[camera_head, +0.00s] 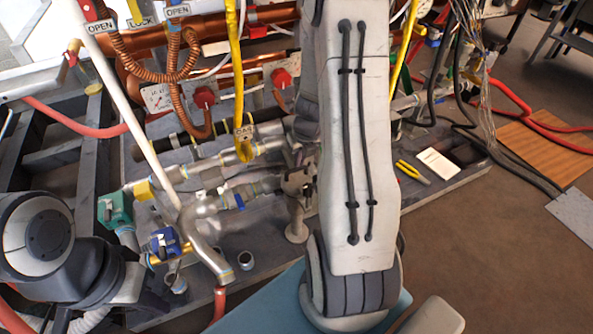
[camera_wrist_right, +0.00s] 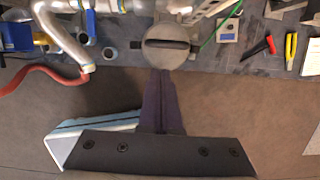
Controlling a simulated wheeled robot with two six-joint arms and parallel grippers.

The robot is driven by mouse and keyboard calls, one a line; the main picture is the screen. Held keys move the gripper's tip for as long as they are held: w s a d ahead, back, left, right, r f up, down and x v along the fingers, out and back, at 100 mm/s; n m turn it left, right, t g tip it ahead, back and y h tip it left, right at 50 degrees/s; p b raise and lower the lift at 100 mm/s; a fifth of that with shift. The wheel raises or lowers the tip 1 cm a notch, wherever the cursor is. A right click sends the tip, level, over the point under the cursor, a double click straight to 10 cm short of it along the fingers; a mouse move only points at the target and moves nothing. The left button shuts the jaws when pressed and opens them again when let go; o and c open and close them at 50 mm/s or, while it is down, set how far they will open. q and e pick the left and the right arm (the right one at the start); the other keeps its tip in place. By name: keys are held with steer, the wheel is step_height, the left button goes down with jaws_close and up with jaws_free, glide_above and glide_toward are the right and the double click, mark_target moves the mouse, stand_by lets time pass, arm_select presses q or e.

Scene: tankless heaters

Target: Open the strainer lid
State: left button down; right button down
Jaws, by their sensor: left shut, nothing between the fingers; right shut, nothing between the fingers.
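A round grey cap with a slotted or barred top, likely the strainer lid (camera_wrist_right: 168,47), is at the top centre of the right wrist view. My right gripper (camera_wrist_right: 162,73) is shut and empty, its dark fingers pointing at the lid's near edge. Whether the tips touch it I cannot tell. In the head view a grey metal fitting on a round foot (camera_head: 297,230) stands beside my right arm, which hides much of that area. I cannot make out the right fingertips there. My left arm is at the lower left of the head view; its fingers do not show.
Pipes with a blue valve (camera_head: 165,241), a green valve (camera_head: 115,210) and yellow handles crowd the left of the grey platform (camera_head: 262,280). Yellow pliers (camera_head: 412,172) and a white card (camera_head: 438,163) lie at right. The brown floor (camera_head: 480,270) is clear at lower right.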

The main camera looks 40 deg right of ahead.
mark_target(294, 180)
steer(key=b+x, duration=0.5)
steer(key=x, duration=0.3)
steer(key=shift+f+b, duration=0.4)
steer(key=shift+r, duration=0.1)
